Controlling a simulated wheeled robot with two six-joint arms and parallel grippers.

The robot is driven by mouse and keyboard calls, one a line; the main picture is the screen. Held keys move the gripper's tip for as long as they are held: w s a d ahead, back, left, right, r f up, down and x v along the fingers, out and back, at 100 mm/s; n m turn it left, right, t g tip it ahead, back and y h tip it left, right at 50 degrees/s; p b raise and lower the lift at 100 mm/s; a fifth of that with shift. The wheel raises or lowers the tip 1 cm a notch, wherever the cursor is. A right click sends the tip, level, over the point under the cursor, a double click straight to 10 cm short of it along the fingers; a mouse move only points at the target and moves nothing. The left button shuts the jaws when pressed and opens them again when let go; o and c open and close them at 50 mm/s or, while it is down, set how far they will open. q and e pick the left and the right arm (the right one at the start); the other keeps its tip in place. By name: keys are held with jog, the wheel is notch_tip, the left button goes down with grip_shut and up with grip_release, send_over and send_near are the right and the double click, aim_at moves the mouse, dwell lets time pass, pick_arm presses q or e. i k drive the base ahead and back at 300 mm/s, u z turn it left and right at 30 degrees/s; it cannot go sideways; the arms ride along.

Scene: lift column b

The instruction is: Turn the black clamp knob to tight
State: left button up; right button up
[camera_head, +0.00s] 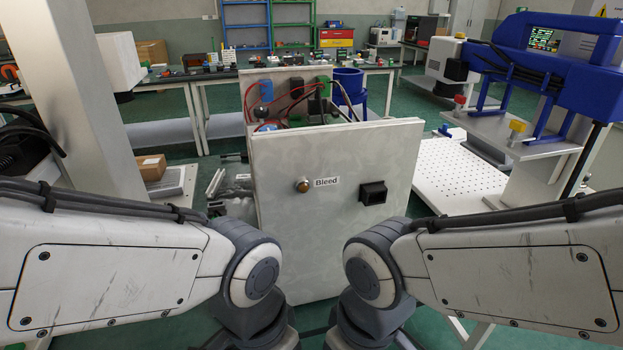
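A pale grey panel (330,240) stands upright in front of me, on the near side of an open box. A dark square black fitting (373,193) sits on its right half; I cannot tell whether this is the clamp knob. A small round brass knob (303,185) sits to its left, beside a white label (327,182) reading "Bleed". A small black part (233,157) sticks out left of the panel; its kind is unclear. No mark for tight is readable. Both my arms reach in from the sides and bend downward; their grippers are out of view.
Green, black and blue components with wires (290,97) stand behind the panel's top edge. A white perforated table (455,175) and a blue machine (560,65) are at right. A cardboard box (151,166) lies at left.

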aim_at(261, 112)
jog(key=u, duration=0.05)
jog(key=k, duration=0.45)
jog(key=z, duration=1)
jog(key=i, duration=0.75)
jog(key=u, duration=2)
